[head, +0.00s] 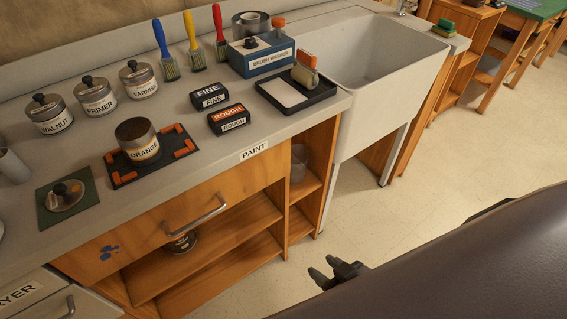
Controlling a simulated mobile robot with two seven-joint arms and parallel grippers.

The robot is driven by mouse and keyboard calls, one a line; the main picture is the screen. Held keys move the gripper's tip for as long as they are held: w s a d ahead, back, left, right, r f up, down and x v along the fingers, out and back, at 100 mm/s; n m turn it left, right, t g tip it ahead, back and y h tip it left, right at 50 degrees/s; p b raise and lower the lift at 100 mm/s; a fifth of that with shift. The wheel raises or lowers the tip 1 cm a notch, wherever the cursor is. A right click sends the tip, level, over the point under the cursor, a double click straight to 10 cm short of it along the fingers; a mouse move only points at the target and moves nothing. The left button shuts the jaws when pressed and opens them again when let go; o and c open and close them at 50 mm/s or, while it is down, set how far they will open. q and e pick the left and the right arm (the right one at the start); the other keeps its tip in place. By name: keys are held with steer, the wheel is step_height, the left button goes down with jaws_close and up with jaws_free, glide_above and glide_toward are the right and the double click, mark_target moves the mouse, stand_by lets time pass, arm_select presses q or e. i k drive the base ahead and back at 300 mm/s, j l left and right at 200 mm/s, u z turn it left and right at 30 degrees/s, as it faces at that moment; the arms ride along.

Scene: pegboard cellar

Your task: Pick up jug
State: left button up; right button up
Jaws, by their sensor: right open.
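A clear, see-through vessel (298,165) stands in the open cubby under the counter, left of the sink; it is small and faint, and I cannot tell for sure that it is the jug. The cubby's frame partly hides it. My right gripper (332,273) is open and empty, low in front of the cabinet, below and to the right of the vessel and apart from it. My left gripper is out of view.
The counter (205,145) holds labelled tins, an ORANGE tin (138,140), brushes (165,52), sanding blocks (227,119), a roller tray (296,93) and a blue box (262,55). A can (181,241) stands on the lower shelf. The floor (430,165) right of the cabinet is clear.

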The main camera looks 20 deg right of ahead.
mark_target(299, 154)
steer(key=i+l, duration=0.1)
steer(key=l, duration=0.4)
steer(key=i+l, duration=0.1)
steer(key=l, duration=0.35)
steer(key=i+l, duration=0.1)
steer(key=l, duration=0.4)
steer(key=i+l, duration=0.1)
steer(key=l, duration=0.4)
steer(key=l+u, duration=0.1)
steer(key=u, duration=1.4)
steer(key=i+l, duration=0.05)
